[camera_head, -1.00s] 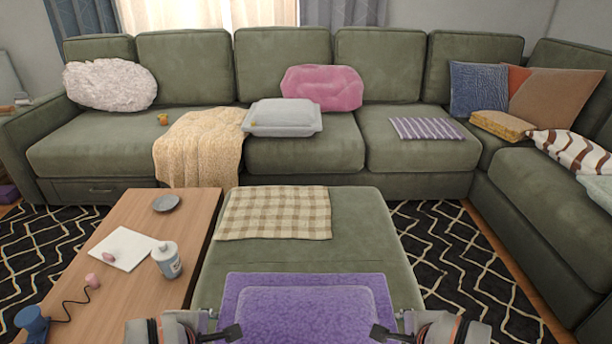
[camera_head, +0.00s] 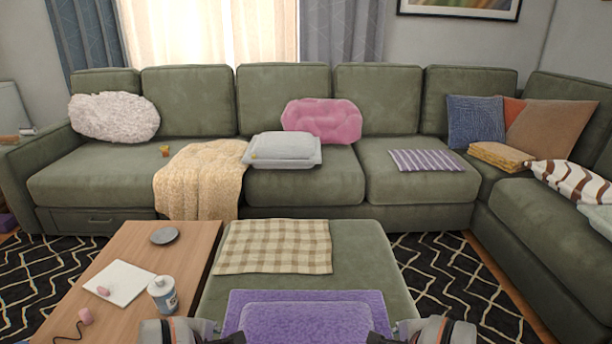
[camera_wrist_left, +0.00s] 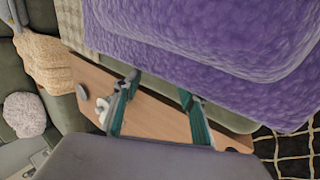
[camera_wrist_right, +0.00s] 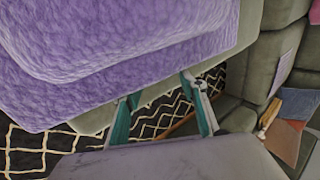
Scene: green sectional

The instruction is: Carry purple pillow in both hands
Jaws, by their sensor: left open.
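The purple pillow (camera_head: 306,318) is at the bottom middle of the head view, over the near part of the green ottoman (camera_head: 365,255); its lower part is cut off. It fills the top of the left wrist view (camera_wrist_left: 215,45) and the upper left of the right wrist view (camera_wrist_right: 110,45). My left gripper (camera_wrist_left: 158,88) is at the pillow's left side, its fingers apart with nothing seen between them. My right gripper (camera_wrist_right: 160,87) is at the right side, also with fingers apart and empty. I cannot tell whether either fingertip touches the pillow.
A checked cloth (camera_head: 275,246) lies on the ottoman beyond the pillow. The green sectional (camera_head: 300,190) spans the back and right. Patterned rug shows right of the ottoman.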

